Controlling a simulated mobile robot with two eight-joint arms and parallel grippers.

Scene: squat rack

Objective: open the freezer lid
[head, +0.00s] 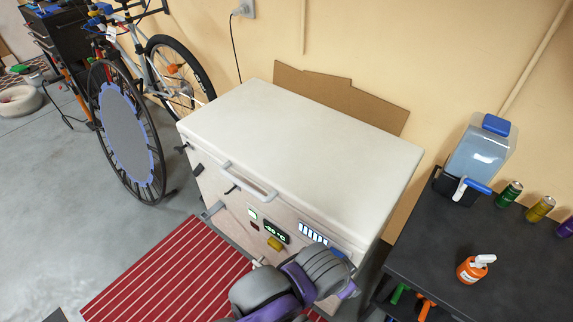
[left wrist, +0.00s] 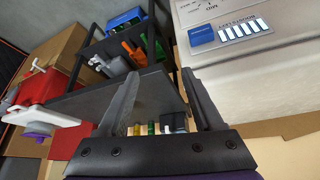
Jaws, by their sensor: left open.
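The white chest freezer stands against the wall in the head view, with its lid (head: 300,125) down flat on the body (head: 215,195). A pale bar handle (head: 248,182) sits at the front edge of the lid. The front panel has a lit display (head: 276,230). In the left wrist view my left gripper (left wrist: 160,75) is open and empty, with its two fingers apart. The freezer front (left wrist: 255,60) shows at the upper right there, apart from the fingers. A purple and grey arm of mine covers the lower front of the freezer in the head view; its fingertips are hidden. My right gripper is not seen.
A dark table (head: 470,250) stands right of the freezer, with an orange bottle (head: 473,268), a water dispenser (head: 480,150) and cans. A red striped mat (head: 170,270) lies in front. Cardboard leans behind.

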